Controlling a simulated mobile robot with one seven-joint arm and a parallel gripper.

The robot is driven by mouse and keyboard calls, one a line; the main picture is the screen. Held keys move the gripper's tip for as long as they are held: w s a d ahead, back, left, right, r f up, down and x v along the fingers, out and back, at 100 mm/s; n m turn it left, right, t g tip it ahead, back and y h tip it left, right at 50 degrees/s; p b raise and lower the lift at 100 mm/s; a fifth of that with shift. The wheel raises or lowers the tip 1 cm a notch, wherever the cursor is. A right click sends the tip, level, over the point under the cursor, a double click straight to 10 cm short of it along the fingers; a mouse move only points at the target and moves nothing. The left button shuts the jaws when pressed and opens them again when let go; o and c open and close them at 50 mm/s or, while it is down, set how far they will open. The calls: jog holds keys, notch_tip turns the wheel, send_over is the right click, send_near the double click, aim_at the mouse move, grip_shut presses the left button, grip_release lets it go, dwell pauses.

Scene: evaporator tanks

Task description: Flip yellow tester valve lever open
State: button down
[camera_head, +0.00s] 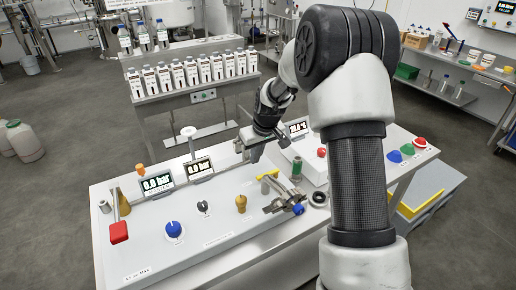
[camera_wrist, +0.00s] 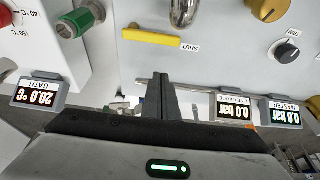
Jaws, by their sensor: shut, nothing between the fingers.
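The yellow tester valve lever (camera_head: 268,174) is a short bar on the right part of the sloped grey panel, above some metal pipe fittings. In the wrist view the yellow lever (camera_wrist: 165,37) lies crosswise near the top, with a "SHUT" label (camera_wrist: 190,48) by its right end. My gripper (camera_head: 257,156) is just behind the lever in the head view, pointing down. In the wrist view my gripper (camera_wrist: 165,85) has its fingers together and empty, with their tips a little apart from the lever in the picture. The height gap is hard to judge.
The panel (camera_head: 150,262) carries a red-handled lever (camera_head: 118,232), a blue knob (camera_head: 174,229), a brass knob (camera_head: 241,203) and pressure displays (camera_head: 199,168). A green fitting (camera_wrist: 81,21) stands near the lever. A blue-handled fitting (camera_head: 298,209) is in front. Bottles (camera_head: 192,71) stand behind.

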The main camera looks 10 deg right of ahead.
aim_at(262, 176)
jog(key=shift+x, duration=1.1)
jog(key=shift+s+f, duration=0.1)
jog(key=shift+f, duration=0.25)
jog(key=shift+s+d+p, duration=0.25)
jog(key=shift+s+d, duration=0.05)
jog(key=shift+s, duration=0.55)
jog(key=shift+s+d+p, duration=0.25)
jog(key=shift+s, duration=0.6)
jog(key=shift+f, duration=0.1)
jog(key=s+b, duration=0.1)
jog(key=b, duration=0.1)
jog(key=shift+s+d+f+b, duration=0.15)
jog(key=shift+f+b, duration=0.05)
jog(key=shift+b, duration=0.1)
jog(key=shift+s+d+r+b, duration=0.15)
jog(key=shift+s+r+b, duration=0.15)
jog(key=shift+s, duration=0.2)
jog(key=shift+r, duration=0.1)
